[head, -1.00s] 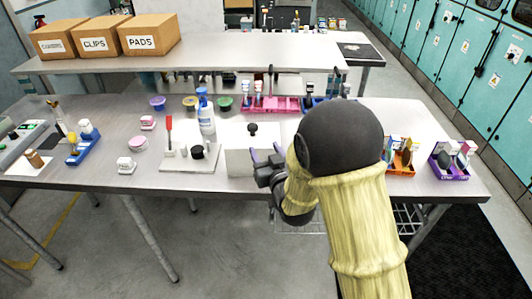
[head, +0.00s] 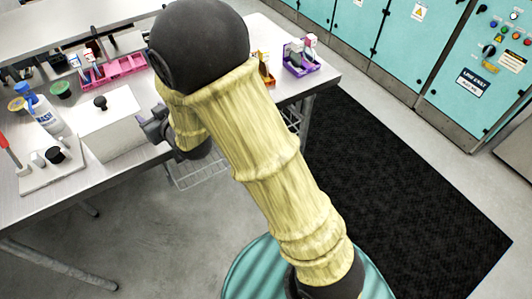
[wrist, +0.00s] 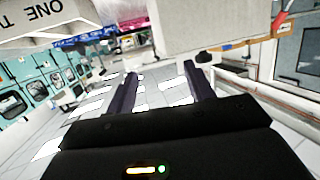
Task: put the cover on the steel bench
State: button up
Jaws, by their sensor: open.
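A white box-shaped cover with a black knob on top (head: 112,125) stands upright on the steel bench (head: 80,178), near its front edge in the head view. My gripper (head: 153,122) is just right of the cover, by the bench's front edge; my arm partly hides it. In the wrist view, my two dark fingers (wrist: 160,78) are spread apart with nothing between them. A pale surface fills the top of that view, and I cannot tell whether it is the cover. Whether the gripper touches the cover is unclear.
A white board (head: 48,168) with small black and white parts stands left of the cover, with a spray bottle (head: 42,112) behind it. A pink tray (head: 118,70) is farther back. A purple tray (head: 302,63) is at the right end. Floor right of the bench is free.

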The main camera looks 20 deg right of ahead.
jog(key=s+d+f+m+g+h, duration=0.1)
jog(key=d+m+g+h, duration=0.15)
jog(key=d, duration=0.65)
jog(key=s+d+f+m+g+h, duration=0.2)
jog(key=s+d+g, duration=0.6)
jog(key=s+d, duration=0.8)
jog(key=s+m+h, duration=0.1)
jog(key=s+h, duration=0.1)
jog(key=s, duration=0.2)
jog(key=shift+s+d+f+h, duration=0.2)
jog(key=shift+d+f+h, duration=0.05)
jog(key=shift+d+h, duration=0.1)
jog(key=shift+w, duration=0.1)
